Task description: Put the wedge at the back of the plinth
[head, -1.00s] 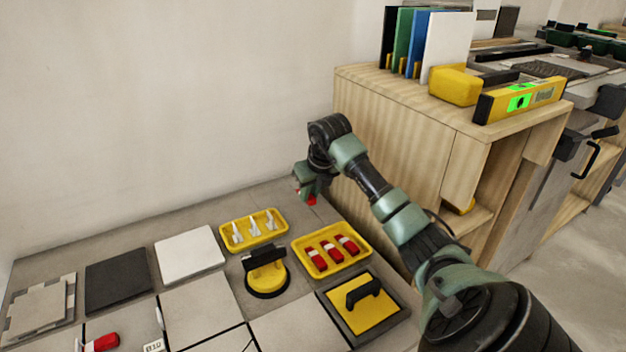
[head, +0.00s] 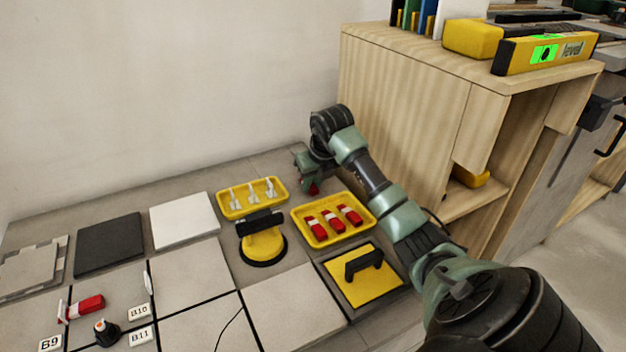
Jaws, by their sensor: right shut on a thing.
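My right gripper (head: 309,176) is low near the wall, just left of the wooden cabinet's (head: 390,120) lower corner. It is shut on a small red wedge (head: 314,190), of which only a little shows below the fingers. I cannot tell whether the wedge touches the grey floor surface. The cabinet seems to be the plinth; my right forearm hides part of its side and foot. A yellow tray (head: 368,231) in front of the gripper holds three other red wedges (head: 331,221). My left gripper is not in view.
A yellow tray of white clips (head: 282,190), a suction lifter (head: 263,245) and a yellow-plated trowel (head: 365,286) lie near the right arm. Dark (head: 108,244) and white (head: 184,221) tiles lie left. Another red wedge (head: 90,304) is among the laid tiles. A level (head: 545,54) tops the cabinet.

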